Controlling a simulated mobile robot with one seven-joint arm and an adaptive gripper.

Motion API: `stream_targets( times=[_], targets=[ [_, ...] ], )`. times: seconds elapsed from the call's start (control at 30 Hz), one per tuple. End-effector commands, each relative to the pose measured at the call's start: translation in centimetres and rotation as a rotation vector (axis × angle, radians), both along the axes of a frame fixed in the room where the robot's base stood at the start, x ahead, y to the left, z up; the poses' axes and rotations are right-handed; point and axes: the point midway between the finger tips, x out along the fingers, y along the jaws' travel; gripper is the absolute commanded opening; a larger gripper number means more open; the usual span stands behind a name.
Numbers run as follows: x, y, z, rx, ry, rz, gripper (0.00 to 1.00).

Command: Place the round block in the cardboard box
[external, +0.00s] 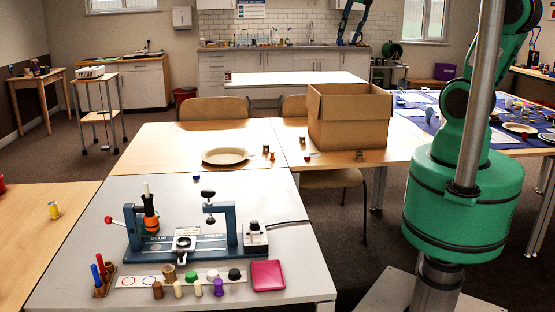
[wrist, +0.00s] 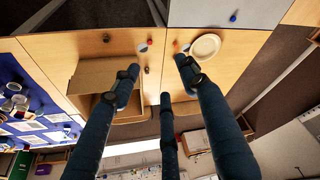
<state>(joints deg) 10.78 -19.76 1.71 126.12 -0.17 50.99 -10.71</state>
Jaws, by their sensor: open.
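The cardboard box (external: 348,122) stands open-topped on the wooden table in the external view. It also shows in the wrist view (wrist: 90,76), left of my fingers. Several small pieces lie near it: a brown one (external: 359,155) before its front and a red-and-white one (external: 308,157) at its left. They are too small to tell which is the round block. The wrist view also shows the red-and-white piece (wrist: 143,47) near my fingertips. My gripper (wrist: 160,76) is open, its three fingers spread, with nothing between them.
A pale plate (external: 225,156) lies left of the box. A blue piece (external: 196,177) lies on the grey table edge. A glue press (external: 185,240) with colored pegs fills the grey table. A blue mat (external: 470,120) with clutter is at right.

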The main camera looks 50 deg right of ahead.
Motion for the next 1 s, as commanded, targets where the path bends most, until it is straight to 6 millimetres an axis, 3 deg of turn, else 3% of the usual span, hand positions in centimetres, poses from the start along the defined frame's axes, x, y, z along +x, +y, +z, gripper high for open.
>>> stream_targets(
  times=[0.3,0.6,0.8,1.0],
  targets=[
    [-7.8,5.1,0.2,0.027,-0.07,0.011,0.44],
    [-13.8,8.0,-1.1,0.057,-0.12,0.016,0.44],
    [-15.4,8.7,-1.7,0.067,-0.132,0.017,0.44],
    [-15.6,8.7,-1.8,0.068,-0.133,0.016,0.44]
  ],
)
